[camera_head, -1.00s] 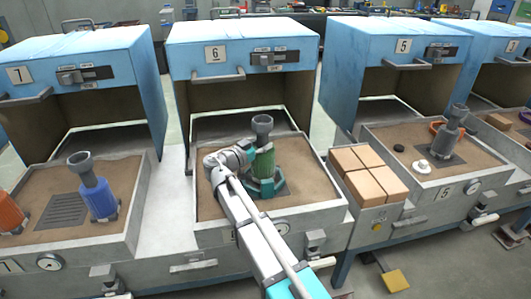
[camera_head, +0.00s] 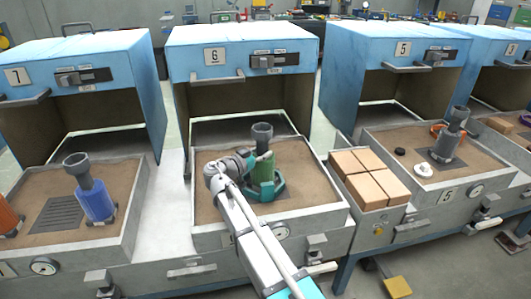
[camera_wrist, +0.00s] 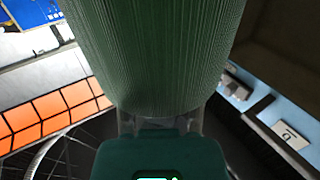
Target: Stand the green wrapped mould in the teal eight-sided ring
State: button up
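The green wrapped mould (camera_head: 265,168) stands about upright over the tray of oven 6, with a grey cup on top. Its lower end is hidden by the front wall of the teal eight-sided ring (camera_head: 268,193), so it appears inside it; I cannot tell whether it rests on the bottom. My gripper (camera_head: 250,161) is at the mould's left side, shut on its body, with the fingertips partly hidden. In the wrist view, the ribbed green mould (camera_wrist: 150,55) fills the upper middle, close to the camera.
Oven 6 (camera_head: 245,48) stands open behind the sand tray (camera_head: 215,209). Brown boxes (camera_head: 368,176) lie to the right. A blue mould (camera_head: 96,202) stands in the left tray, and a grey mould (camera_head: 448,142) in the right tray. Sand is bare around the ring.

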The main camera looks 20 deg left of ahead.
jog(key=o, duration=0.3)
jog(key=shift+o, duration=0.2)
jog(key=shift+r, duration=0.15)
jog(key=shift+r+p, duration=0.35)
jog(key=shift+p, duration=0.1)
jog(key=v, duration=1.2)
jog(key=shift+f, duration=0.2)
jog(key=shift+s, duration=0.1)
